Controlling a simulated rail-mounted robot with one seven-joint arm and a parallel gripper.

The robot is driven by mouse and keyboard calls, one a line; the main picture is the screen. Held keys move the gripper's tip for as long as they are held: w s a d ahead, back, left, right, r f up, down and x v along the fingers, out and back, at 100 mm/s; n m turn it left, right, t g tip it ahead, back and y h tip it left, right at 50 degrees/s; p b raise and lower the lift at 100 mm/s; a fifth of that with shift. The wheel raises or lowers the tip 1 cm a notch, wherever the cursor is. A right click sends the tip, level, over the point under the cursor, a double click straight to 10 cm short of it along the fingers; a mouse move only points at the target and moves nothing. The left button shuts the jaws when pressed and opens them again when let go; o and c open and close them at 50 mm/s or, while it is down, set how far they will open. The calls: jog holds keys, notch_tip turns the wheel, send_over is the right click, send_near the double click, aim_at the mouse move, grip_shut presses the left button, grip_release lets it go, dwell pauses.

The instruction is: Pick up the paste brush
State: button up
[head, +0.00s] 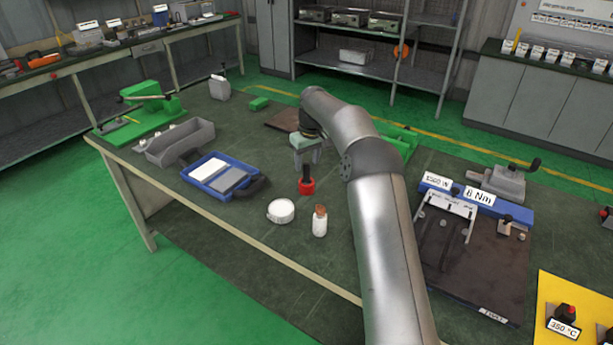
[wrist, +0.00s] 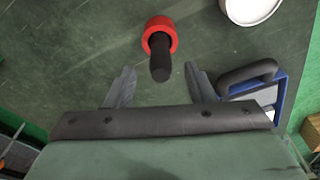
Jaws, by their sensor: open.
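A black-handled piece with a red base, which looks like the paste brush (head: 306,186), stands upright on the green bench. It also shows in the wrist view (wrist: 160,37), with its black handle toward the camera. My gripper (head: 306,164) is open and empty, above and just behind it. In the wrist view my gripper's two fingers (wrist: 160,82) are spread wide, and the black handle's end lies just ahead of the gap between them. I see no contact between the fingers and the handle. No bristles are visible.
A round white tin (head: 281,211) and a small corked bottle (head: 320,222) stand close in front. A blue tray (head: 226,191) with a black handle lies to the left, beside a grey bin (head: 181,151). A blue-and-black fixture (head: 474,240) stands at right, past my arm.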

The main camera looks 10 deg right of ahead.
aim_at(306, 170)
jog(key=f, duration=0.3)
jog(key=f+p, duration=0.1)
jog(key=shift+w+a+f, duration=0.15)
jog(key=shift+w+f, duration=0.1)
grip_shut()
jog(key=shift+r, duration=0.15)
